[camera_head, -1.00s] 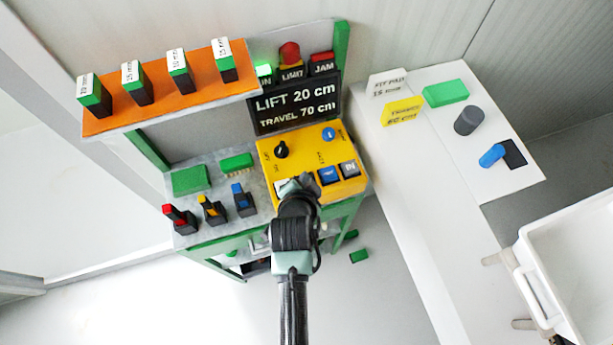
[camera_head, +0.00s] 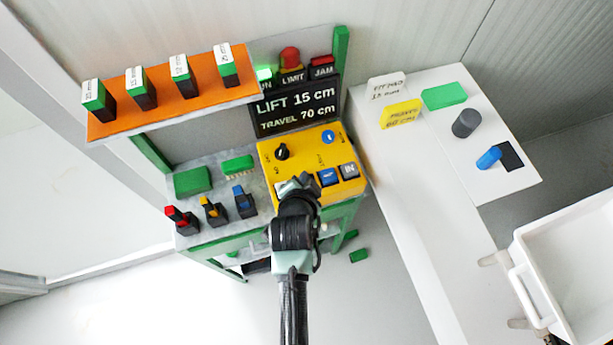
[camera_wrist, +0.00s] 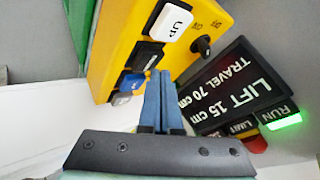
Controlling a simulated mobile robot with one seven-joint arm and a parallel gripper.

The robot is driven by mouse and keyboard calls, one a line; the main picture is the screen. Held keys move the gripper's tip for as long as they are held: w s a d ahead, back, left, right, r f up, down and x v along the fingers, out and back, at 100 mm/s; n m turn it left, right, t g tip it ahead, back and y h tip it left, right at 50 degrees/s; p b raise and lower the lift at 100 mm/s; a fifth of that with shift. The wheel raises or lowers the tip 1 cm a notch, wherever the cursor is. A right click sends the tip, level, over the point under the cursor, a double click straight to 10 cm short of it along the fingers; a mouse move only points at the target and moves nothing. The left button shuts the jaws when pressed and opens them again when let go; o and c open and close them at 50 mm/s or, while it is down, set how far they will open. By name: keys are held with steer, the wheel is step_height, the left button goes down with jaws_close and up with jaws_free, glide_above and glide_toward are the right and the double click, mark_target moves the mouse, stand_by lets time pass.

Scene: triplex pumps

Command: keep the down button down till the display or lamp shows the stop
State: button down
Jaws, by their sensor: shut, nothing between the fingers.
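My gripper (camera_wrist: 160,88) is shut and empty, its blue-grey fingertips at a black button (camera_wrist: 144,56) on the yellow control box (camera_wrist: 107,35). This button carries no label I can read; whether it is pressed in is hard to see. The white UP button (camera_wrist: 171,22) is beside it. In the head view my gripper (camera_head: 298,187) is over the front of the yellow box (camera_head: 303,152) and hides part of the button row. The display (camera_head: 295,106) reads LIFT 15 cm, TRAVEL 70 cm. The RUN lamp (camera_wrist: 285,122) glows green. The LIMIT (camera_head: 292,77) and JAM (camera_head: 322,67) lamps look unlit.
A black knob (camera_head: 281,151) and blue buttons sit on the same box. Small coloured switches (camera_head: 212,209) stand on the bench to the left, below an orange shelf (camera_head: 165,110) with several tagged blocks. A white table (camera_head: 420,200) is on the right.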

steer(key=shift+r, duration=0.3)
step_height(320, 180, up, 5)
steer(key=p, duration=0.4)
steer(key=shift+p, duration=0.35)
steer(key=shift+w, duration=0.1)
